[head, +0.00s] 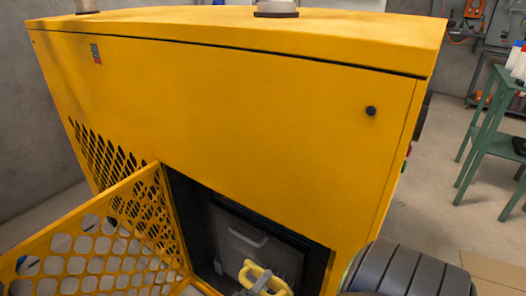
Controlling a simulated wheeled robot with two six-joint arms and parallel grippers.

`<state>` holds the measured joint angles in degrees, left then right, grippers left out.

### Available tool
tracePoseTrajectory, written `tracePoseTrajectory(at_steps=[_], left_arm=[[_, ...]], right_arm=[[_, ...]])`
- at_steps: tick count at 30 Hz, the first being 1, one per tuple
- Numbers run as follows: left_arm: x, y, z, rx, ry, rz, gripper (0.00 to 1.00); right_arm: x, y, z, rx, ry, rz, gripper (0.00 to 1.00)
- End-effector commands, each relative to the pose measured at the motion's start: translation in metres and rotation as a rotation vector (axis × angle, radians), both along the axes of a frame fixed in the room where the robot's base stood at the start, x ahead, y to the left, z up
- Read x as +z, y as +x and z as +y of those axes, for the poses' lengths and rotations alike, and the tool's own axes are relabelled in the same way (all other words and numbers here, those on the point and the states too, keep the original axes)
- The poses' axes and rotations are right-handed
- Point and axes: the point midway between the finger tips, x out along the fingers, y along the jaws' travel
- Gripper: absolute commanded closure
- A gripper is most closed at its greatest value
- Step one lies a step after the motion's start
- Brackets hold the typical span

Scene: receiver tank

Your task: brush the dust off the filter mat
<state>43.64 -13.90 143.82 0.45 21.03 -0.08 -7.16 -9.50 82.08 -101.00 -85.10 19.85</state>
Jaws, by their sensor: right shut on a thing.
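The filter mat (222,246) is a dark grey panel with a light pull handle, set inside the open bay low in the yellow cabinet. My right gripper (262,284) is at the bottom of the head view, in front of the bay. It is shut on a yellow brush (280,284), of which the looped yellow part shows. The bristles are hard to make out, so I cannot tell whether they touch the mat. Dust on the mat is too small to tell. My left gripper is out of view.
The yellow cabinet (230,100) fills most of the view. Its perforated door (162,178) stands open to the left of the bay. A green table (490,140) stands at the right. Bare floor lies between it and the cabinet.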

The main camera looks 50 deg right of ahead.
Motion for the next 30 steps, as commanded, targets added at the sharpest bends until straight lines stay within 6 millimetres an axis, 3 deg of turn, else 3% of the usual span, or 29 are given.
tracePoseTrajectory(at_steps=[10,30], left_arm=[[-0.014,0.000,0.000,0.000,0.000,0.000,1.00],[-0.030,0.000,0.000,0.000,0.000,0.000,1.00]], right_arm=[[-0.002,0.028,0.002,0.002,-0.001,-0.002,0.68],[-0.001,0.064,0.005,0.001,-0.001,-0.001,0.68]])
